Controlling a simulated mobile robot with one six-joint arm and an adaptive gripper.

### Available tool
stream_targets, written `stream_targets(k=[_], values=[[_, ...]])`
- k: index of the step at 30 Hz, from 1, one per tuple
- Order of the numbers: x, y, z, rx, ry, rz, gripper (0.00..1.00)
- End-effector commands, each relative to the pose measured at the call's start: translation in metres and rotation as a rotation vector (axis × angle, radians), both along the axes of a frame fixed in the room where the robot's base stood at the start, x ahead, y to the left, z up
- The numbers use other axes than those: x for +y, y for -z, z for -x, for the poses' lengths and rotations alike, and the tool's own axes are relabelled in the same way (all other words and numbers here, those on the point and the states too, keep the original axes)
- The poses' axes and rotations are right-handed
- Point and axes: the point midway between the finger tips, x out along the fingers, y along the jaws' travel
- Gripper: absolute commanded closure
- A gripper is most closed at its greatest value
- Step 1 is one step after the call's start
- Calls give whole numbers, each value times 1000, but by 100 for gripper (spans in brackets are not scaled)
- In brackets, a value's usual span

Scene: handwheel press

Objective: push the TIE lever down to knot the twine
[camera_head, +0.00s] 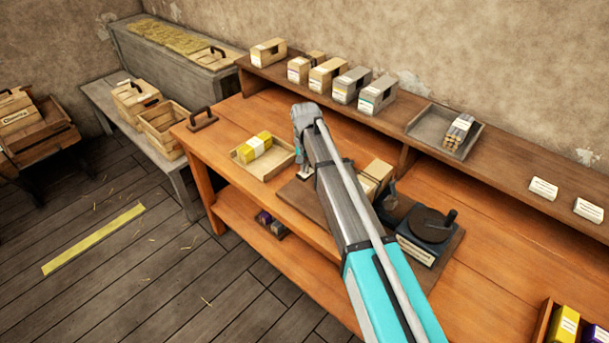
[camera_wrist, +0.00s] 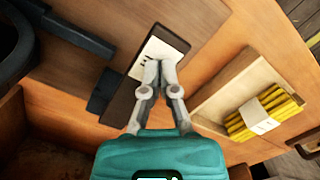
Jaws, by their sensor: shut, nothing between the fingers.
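My gripper (camera_wrist: 160,68) is shut and empty, its fingertips together in the wrist view. The tips lie over or just beside a white marked card (camera_wrist: 165,48) on a dark brown strip (camera_wrist: 125,108); I cannot tell if they touch it. A small dark block (camera_wrist: 104,92) lies left of the strip, and a dark bar (camera_wrist: 75,32) reaches in from the upper left. I cannot tell for sure which part is the TIE lever. In the head view my arm covers much of the press board; a dark press with a round wheel (camera_head: 428,224) shows to its right. No twine is clearly visible.
A wooden tray (camera_head: 279,163) with a yellow bundle (camera_head: 256,146) sits left of my arm; both show in the wrist view, the bundle (camera_wrist: 265,112) on the right. Pale blocks (camera_head: 378,172) stand beside the arm. A shelf (camera_head: 400,122) with several boxes runs behind.

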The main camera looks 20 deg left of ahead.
Motion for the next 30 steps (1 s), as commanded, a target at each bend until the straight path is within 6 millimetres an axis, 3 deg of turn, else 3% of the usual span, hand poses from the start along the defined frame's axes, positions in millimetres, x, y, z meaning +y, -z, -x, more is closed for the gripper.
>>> stream_targets(k=[10, 24, 30], values=[[-1, 2, 0, 0, 1, 0, 100], [-1, 40, -1, 0, 1, 0, 100], [-1, 45, -1, 0, 2, 0, 100]])
